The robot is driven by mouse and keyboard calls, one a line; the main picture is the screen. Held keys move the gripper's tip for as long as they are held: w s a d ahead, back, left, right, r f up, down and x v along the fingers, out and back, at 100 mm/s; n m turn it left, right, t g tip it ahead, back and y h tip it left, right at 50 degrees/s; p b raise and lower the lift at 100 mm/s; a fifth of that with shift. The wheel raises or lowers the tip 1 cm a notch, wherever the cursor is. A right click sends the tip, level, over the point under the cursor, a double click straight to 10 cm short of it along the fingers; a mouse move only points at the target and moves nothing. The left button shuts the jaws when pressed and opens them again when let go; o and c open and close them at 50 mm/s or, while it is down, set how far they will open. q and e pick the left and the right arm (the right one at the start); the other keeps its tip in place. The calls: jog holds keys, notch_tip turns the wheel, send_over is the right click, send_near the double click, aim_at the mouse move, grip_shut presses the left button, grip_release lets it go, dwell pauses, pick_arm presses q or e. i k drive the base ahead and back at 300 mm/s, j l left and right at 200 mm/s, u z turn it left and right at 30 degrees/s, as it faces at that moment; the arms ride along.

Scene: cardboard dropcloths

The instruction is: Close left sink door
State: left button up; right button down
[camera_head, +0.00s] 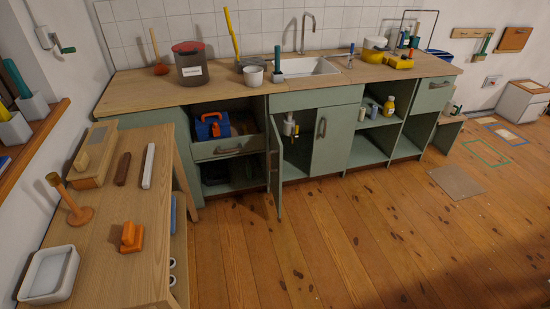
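The left sink door (276,178) is a narrow green panel under the sink in the middle of the picture. It stands swung wide open towards me and shows almost edge-on, with a handle at its left side. The opening beside it (297,155) shows the dark inside of the sink cabinet, with a white pipe or fitting (289,126) near the top. The right sink door (334,138) is shut, with a vertical handle. Neither gripper is in view.
The wooden counter (220,92) holds a sink (305,67), a dark pot (190,64) and several tools. A drawer (228,147) stands partly out left of the open door. A wooden table (120,245) is at front left. The plank floor (330,240) before the cabinets is clear.

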aim_at(271, 170)
jog(key=i+l+z, duration=0.35)
jog(key=i+l, duration=0.15)
jog(key=i, duration=0.35)
jog(key=i+l+z, duration=0.2)
jog(key=i, duration=0.25)
